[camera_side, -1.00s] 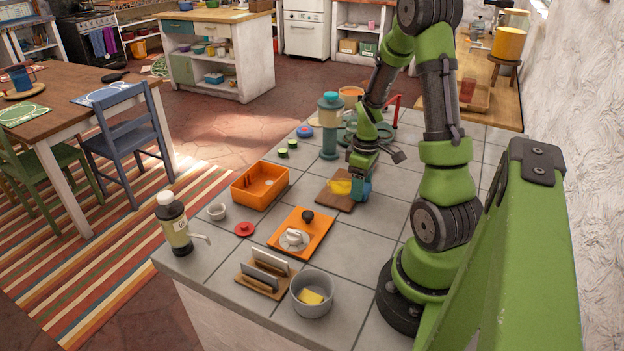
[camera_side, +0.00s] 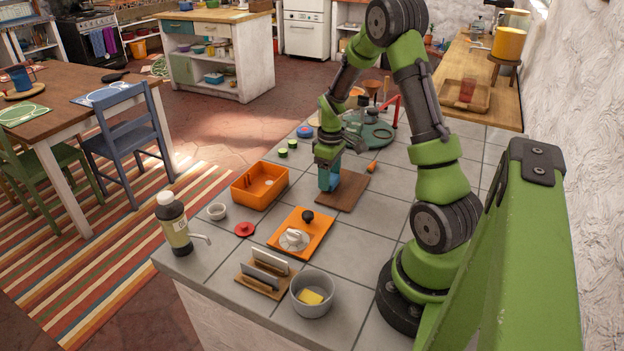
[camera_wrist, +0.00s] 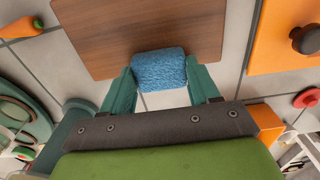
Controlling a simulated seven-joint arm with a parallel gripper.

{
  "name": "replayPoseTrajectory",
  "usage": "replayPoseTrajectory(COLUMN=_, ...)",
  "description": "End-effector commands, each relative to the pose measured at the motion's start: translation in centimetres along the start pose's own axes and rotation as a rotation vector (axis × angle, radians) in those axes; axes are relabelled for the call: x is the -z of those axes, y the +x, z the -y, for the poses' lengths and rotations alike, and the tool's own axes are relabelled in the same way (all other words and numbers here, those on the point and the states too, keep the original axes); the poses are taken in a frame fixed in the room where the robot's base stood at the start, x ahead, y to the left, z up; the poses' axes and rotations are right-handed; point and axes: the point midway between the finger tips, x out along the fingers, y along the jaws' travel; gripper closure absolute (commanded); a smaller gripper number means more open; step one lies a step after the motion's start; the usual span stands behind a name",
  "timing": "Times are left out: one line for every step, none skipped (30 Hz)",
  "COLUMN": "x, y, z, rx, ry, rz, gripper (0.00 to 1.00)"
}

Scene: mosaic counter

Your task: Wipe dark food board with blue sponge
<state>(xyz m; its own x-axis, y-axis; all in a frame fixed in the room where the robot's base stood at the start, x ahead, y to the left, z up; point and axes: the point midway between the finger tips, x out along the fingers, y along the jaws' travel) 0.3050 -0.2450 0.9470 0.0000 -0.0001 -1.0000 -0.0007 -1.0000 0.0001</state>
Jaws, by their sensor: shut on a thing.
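The dark brown food board (camera_side: 347,194) lies on the tiled counter; its visible surface looks clear. It also fills the top middle of the wrist view (camera_wrist: 100,35). My gripper (camera_side: 328,170) is at the board's left edge in the side view, pointing down. Its teal fingers (camera_wrist: 160,88) are shut on the blue sponge (camera_wrist: 158,70), which also shows low under the gripper in the side view (camera_side: 327,182). The sponge overlaps the board's near edge in the wrist view. I cannot tell whether it touches the board.
An orange bin (camera_side: 262,187) stands left of the board. An orange board (camera_side: 318,224) with a dark knob lies in front. A carrot (camera_side: 372,167) and a green pan-like thing (camera_side: 375,135) are behind. A grey pot (camera_side: 312,294) stands near the front edge.

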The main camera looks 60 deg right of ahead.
Motion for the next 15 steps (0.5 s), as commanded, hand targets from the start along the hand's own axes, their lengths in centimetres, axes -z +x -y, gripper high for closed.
replayPoseTrajectory(x=0.5, y=0.1, z=0.0, rx=0.001, ry=-0.002, rz=0.000, gripper=0.68)
replayPoseTrajectory(x=0.8, y=0.1, z=0.0, rx=0.001, ry=-0.002, rz=0.001, gripper=0.68)
replayPoseTrajectory(x=1.2, y=0.1, z=0.1, rx=0.001, ry=-0.003, rz=0.001, gripper=0.68)
replayPoseTrajectory(x=1.4, y=0.1, z=0.1, rx=0.001, ry=-0.003, rz=0.000, gripper=0.68)
replayPoseTrajectory(x=1.7, y=0.1, z=0.1, rx=0.001, ry=-0.004, rz=0.000, gripper=0.68)
replayPoseTrajectory(x=2.1, y=0.1, z=0.1, rx=0.000, ry=-0.004, rz=0.000, gripper=0.68)
replayPoseTrajectory(x=2.3, y=0.1, z=0.1, rx=0.000, ry=-0.003, rz=0.000, gripper=0.68)
replayPoseTrajectory(x=2.3, y=0.1, z=-0.3, rx=0.001, ry=0.001, rz=0.001, gripper=0.68)
replayPoseTrajectory(x=2.2, y=0.1, z=-0.7, rx=0.001, ry=0.001, rz=0.001, gripper=0.68)
replayPoseTrajectory(x=2.2, y=0.1, z=-1.0, rx=0.001, ry=0.002, rz=0.001, gripper=0.68)
replayPoseTrajectory(x=2.2, y=0.1, z=-1.3, rx=0.000, ry=0.002, rz=0.000, gripper=0.68)
replayPoseTrajectory(x=2.2, y=0.1, z=-1.7, rx=0.000, ry=0.001, rz=0.001, gripper=0.68)
replayPoseTrajectory(x=2.1, y=0.1, z=-1.9, rx=0.000, ry=0.001, rz=0.001, gripper=0.68)
replayPoseTrajectory(x=2.1, y=0.1, z=-2.2, rx=0.000, ry=0.001, rz=0.001, gripper=0.68)
replayPoseTrajectory(x=1.7, y=0.1, z=-2.1, rx=0.000, ry=0.001, rz=0.001, gripper=0.68)
